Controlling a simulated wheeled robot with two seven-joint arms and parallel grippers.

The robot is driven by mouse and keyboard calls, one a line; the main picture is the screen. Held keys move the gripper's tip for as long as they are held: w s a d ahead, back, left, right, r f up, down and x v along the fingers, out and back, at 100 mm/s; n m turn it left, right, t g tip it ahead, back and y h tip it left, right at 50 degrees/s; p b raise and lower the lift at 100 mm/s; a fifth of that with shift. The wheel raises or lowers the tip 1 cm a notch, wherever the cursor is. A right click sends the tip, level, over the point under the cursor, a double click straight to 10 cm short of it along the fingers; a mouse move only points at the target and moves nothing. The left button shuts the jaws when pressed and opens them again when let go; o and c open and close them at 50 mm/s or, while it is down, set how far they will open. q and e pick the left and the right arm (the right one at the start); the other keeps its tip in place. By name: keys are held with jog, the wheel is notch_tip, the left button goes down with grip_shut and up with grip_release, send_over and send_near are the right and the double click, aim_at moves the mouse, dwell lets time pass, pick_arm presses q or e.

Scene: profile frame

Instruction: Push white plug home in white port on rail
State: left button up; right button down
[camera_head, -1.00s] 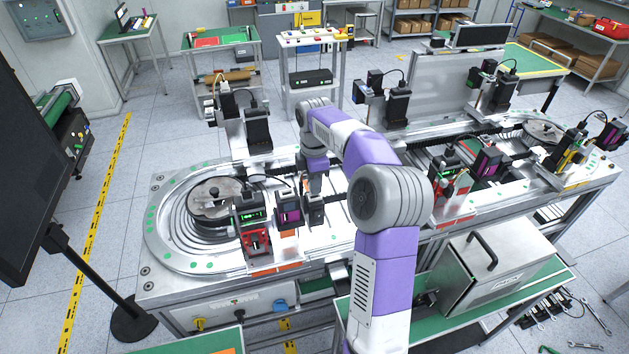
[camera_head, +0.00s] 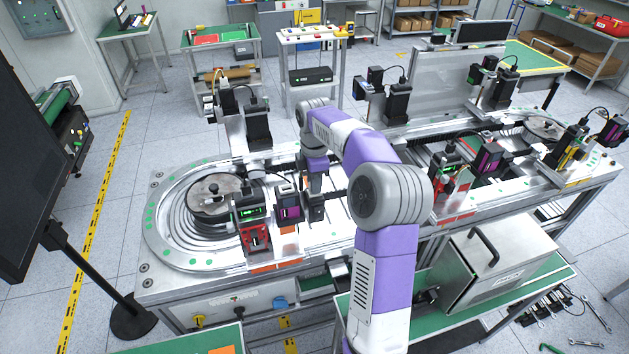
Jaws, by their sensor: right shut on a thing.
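My right arm reaches over the silver conveyor bench (camera_head: 160,262) and bends down to my right gripper (camera_head: 314,212). The gripper points down just above the bench top, right of a small black and magenta device (camera_head: 289,203). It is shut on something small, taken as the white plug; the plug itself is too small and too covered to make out. I cannot pick out the white port on the rail, so I cannot tell how plug and port meet. My left gripper is not in view.
A red-based device with a green display (camera_head: 252,222) stands left of the gripper, near a round metal disc (camera_head: 213,195). A black camera-like unit (camera_head: 258,128) stands behind. A silver case (camera_head: 500,262) sits on a green-topped table at front right.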

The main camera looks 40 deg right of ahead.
jog(key=c, duration=0.9)
grip_release()
jog(key=shift+c, duration=0.2)
notch_tip(320, 180, up, 8)
jog(key=shift+f+p, duration=0.25)
jog(key=shift+p, duration=0.1)
